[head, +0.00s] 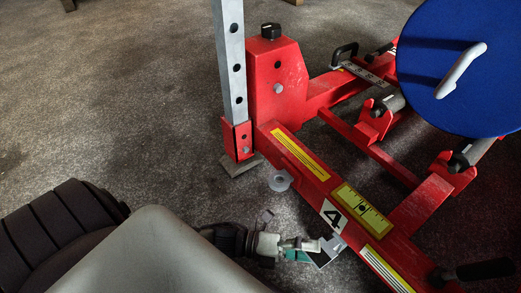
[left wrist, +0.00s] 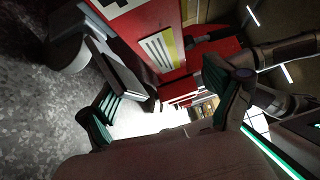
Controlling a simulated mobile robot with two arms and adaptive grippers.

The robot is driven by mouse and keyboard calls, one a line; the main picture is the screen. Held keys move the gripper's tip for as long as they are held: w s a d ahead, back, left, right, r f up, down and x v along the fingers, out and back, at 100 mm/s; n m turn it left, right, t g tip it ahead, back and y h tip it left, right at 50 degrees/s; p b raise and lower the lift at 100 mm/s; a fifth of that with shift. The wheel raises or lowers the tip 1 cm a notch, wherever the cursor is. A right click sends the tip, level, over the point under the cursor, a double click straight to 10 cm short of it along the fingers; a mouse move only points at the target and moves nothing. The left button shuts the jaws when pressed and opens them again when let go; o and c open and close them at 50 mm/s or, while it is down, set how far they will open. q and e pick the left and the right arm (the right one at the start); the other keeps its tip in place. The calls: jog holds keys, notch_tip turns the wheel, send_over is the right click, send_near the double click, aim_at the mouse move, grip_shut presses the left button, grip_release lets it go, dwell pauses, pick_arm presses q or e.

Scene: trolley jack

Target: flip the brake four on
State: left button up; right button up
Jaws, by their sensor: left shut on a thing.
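The brake four (head: 329,253) shows in the head view as a small grey metal plate beside the red beam, just below the white label marked 4 (head: 332,215). My left gripper (head: 312,249) is at this plate with its green-padded fingers and is shut on it; the exact contact is hard to see. In the left wrist view, the green-padded fingers of my left gripper (left wrist: 168,98) stand either side of a bright, washed-out area. A dark flat plate (left wrist: 118,68) lies close to the left finger. Whether the brake is up or down cannot be told. My right gripper is not in view.
The red trolley jack frame (head: 300,155) fills the right, with a grey upright post (head: 230,60) and a blue disc (head: 460,65) with a pale handle. A small wheel (head: 280,180) is beside the beam. Grey floor (head: 120,110) is clear at left.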

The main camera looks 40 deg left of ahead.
pick_arm(q)
jog(key=shift+s+a+r+p, duration=0.25)
jog(key=shift+a+r+p, duration=0.15)
jog(key=shift+a+r, duration=0.35)
jog(key=shift+s+a+r+p, duration=0.3)
jog(key=shift+a+r, duration=0.2)
jog(key=shift+a, duration=0.35)
jog(key=shift+s+a+r, duration=0.1)
jog(key=shift+s+a, duration=0.15)
jog(key=shift+a, duration=0.3)
jog(key=c, duration=0.6)
jog(key=shift+r+p+v, duration=0.25)
jog(key=shift+p+v, duration=0.35)
jog(key=shift+v, duration=0.65)
jog(key=shift+r+p+v, duration=0.2)
jog(key=shift+p+v, duration=0.45)
jog(key=shift+v, duration=0.65)
jog(key=shift+r+p+v, duration=0.25)
jog(key=shift+p+v, duration=0.35)
jog(key=shift+v, duration=0.65)
jog(key=shift+p, duration=0.3)
jog(key=shift+d+r, duration=0.1)
